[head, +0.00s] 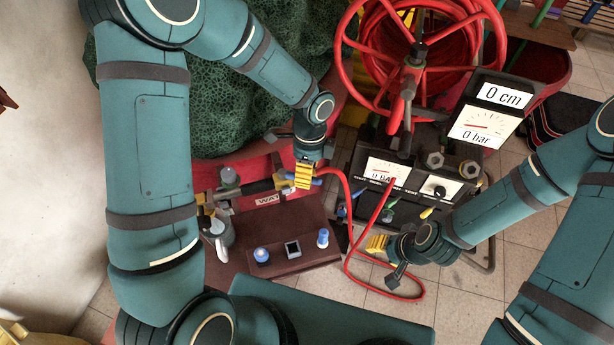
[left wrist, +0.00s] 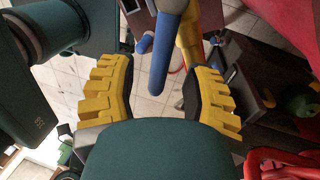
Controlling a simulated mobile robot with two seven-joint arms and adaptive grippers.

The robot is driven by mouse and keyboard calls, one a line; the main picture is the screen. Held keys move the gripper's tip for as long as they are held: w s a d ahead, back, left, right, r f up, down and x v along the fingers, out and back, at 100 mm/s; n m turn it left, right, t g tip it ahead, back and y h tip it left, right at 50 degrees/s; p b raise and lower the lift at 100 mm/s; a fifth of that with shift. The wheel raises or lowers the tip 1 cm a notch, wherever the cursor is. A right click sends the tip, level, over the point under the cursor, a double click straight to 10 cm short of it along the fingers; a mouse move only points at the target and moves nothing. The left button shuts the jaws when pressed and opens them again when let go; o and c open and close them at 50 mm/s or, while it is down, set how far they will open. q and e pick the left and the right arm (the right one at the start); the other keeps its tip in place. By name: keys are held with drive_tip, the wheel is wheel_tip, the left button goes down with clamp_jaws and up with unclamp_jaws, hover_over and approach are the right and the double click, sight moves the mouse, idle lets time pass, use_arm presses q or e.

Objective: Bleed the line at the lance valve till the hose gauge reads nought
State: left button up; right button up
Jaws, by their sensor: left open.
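My left gripper (head: 304,178) is at the right end of the dark lance (head: 258,188), which lies above a brown box. In the left wrist view its two yellow pads (left wrist: 158,100) stand wide apart. A blue lever (left wrist: 163,58) reaches into the space between them, with no visible contact; a yellow part (left wrist: 190,38) is beside it. The red hose (head: 352,192) runs from the lance end to the right and loops down. The black-cased gauge (head: 391,170) on the pump unit appears to read 0 bar. My right gripper (head: 377,244) is beside the hose; its finger gap is unclear.
A tall display (head: 485,112) reads 0 cm and 0 bar. A red hose reel (head: 420,40) stands behind the pump unit. The brown box (head: 285,240) carries blue knobs and a square switch. A green netted heap (head: 265,110) is at the back left. Tiled floor shows at lower right.

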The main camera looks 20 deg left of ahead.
use_arm(q)
drive_tip(key=shift+s+f, duration=0.15)
drive_tip(key=shift+f, duration=0.55)
drive_tip(key=shift+c, duration=0.4)
clamp_jaws()
